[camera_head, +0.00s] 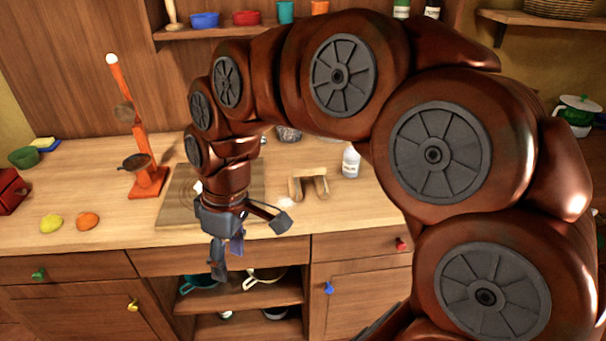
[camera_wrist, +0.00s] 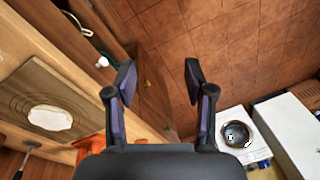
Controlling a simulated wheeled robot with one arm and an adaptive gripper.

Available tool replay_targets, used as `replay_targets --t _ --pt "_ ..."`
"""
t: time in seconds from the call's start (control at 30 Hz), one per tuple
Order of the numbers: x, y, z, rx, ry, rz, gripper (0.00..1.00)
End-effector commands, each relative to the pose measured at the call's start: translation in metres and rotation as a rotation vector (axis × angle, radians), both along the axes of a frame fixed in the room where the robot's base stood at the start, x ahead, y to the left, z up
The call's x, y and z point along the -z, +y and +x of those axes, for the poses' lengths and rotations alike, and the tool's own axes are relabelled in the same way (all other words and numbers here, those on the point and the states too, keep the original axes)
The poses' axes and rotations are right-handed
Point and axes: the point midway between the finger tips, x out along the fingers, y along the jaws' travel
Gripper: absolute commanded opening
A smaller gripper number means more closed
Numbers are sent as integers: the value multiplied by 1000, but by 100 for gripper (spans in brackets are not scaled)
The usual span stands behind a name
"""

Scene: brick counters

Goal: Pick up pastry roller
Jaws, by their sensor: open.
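A pale wooden piece with a crossbar and two short legs (camera_head: 308,184) lies on the counter right of the board; it may be the pastry roller, but I cannot be sure. An upright pale wooden rod (camera_head: 172,14) stands on the upper shelf, cut off by the frame's top. My gripper (camera_head: 250,244) is open and empty, in front of the counter's front edge, left of and nearer than the wooden piece. In the wrist view my gripper's (camera_wrist: 159,78) fingers are spread over the floor and cabinet front. No roller shows clearly between them.
A board (camera_head: 176,211) lies under my arm; the wrist view shows white dough (camera_wrist: 50,118) on it. An orange stand (camera_head: 148,181) is to its left, with a lemon (camera_head: 51,223) and orange (camera_head: 88,221) nearby. A white bottle (camera_head: 350,161) stands behind the wooden piece. Open shelves (camera_head: 250,298) are below.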

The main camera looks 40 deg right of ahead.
Motion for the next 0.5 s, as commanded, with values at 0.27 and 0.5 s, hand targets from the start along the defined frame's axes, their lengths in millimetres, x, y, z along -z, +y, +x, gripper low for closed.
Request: replay_targets --t 0.27,0.5 --pt "-38 -79 110 -259 -216 98 54" --pt "-35 -205 162 -368 -381 85 54"
